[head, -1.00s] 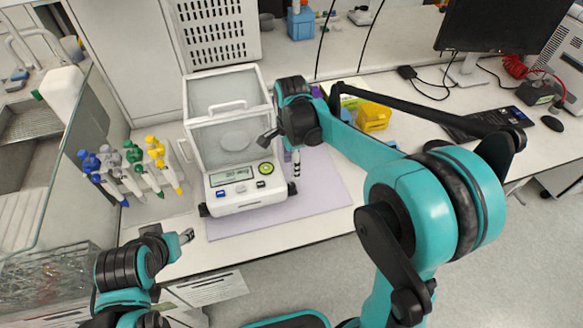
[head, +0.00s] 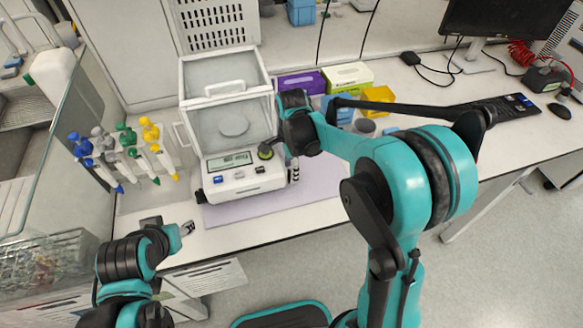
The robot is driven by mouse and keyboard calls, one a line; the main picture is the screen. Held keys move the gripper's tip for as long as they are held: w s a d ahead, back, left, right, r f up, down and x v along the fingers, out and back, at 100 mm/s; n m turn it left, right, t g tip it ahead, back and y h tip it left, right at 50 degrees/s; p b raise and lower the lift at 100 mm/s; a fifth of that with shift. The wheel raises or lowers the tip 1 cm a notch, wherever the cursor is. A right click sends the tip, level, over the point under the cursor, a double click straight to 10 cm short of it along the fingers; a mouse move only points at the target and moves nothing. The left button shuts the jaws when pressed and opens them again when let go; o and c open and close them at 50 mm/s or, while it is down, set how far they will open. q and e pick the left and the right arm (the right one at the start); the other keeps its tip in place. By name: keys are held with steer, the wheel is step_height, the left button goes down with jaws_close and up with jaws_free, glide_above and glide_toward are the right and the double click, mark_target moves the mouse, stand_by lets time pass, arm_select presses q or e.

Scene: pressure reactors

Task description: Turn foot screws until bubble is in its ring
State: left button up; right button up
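The white balance (head: 240,186) with a clear draft shield (head: 225,110) stands on a pale mat. Its front has a lit display and a round green-rimmed bubble level (head: 265,152) at the right; the bubble is too small to place. A black left foot screw (head: 200,196) shows at the front left corner. A black-and-white part (head: 294,170), perhaps the right foot, shows at the right corner. My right gripper (head: 272,144) hangs over the front right of the balance, close to the level and partly overlapping it. My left gripper (head: 187,229) is in front of the table edge, apart from the balance.
Pipettes in a rack (head: 125,155) stand left of the balance. Purple (head: 302,82), green (head: 347,76) and yellow (head: 378,96) boxes stand behind my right arm. A monitor (head: 505,22) and keyboard (head: 495,108) are at the right. A wire basket (head: 45,265) is at lower left.

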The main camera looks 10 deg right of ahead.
jaws_close()
steer(key=shift+n, duration=0.8)
steer(key=shift+o, duration=0.6)
jaws_free()
step_height(320, 180, up, 12)
